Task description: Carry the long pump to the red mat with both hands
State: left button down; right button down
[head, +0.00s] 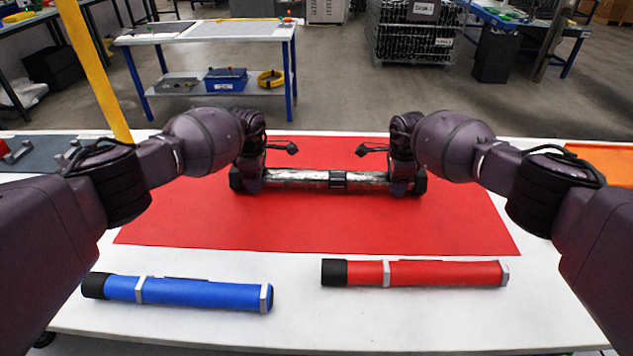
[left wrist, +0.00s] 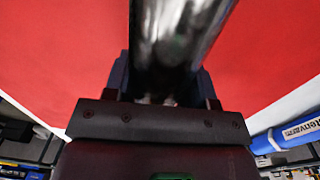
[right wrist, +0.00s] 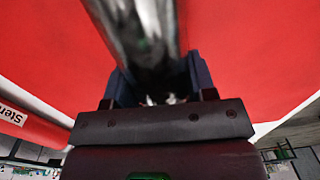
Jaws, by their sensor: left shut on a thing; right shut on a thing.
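The long pump (head: 310,179) is a shiny metal tube with black ends and a dark band in the middle. It lies level over the red mat (head: 320,228); I cannot tell whether it touches the mat. My left gripper (head: 250,180) is shut on the pump near its left end. My right gripper (head: 403,180) is shut on it near its right end. The tube also shows between the jaws in the left wrist view (left wrist: 180,40) and in the right wrist view (right wrist: 138,35). The fingertips are partly hidden by the tube.
A blue pump (head: 190,292) and a red pump (head: 440,273) lie on the white table (head: 300,325) in front of the mat. The front half of the red mat is bare.

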pick_arm(q)
jog(key=shift+c, duration=2.2)
grip_release()
jog(key=shift+r, duration=0.1)
pick_arm(e)
jog(key=shift+c, duration=2.2)
grip_release()
jog(key=shift+r, duration=0.1)
pick_arm(q)
jog(key=r, duration=1.1)
jog(key=shift+s+r, duration=0.25)
jog(key=shift+r, duration=0.1)
pick_arm(e)
jog(key=r, duration=1.1)
jog(key=shift+s+r, duration=0.25)
jog(key=shift+r, duration=0.15)
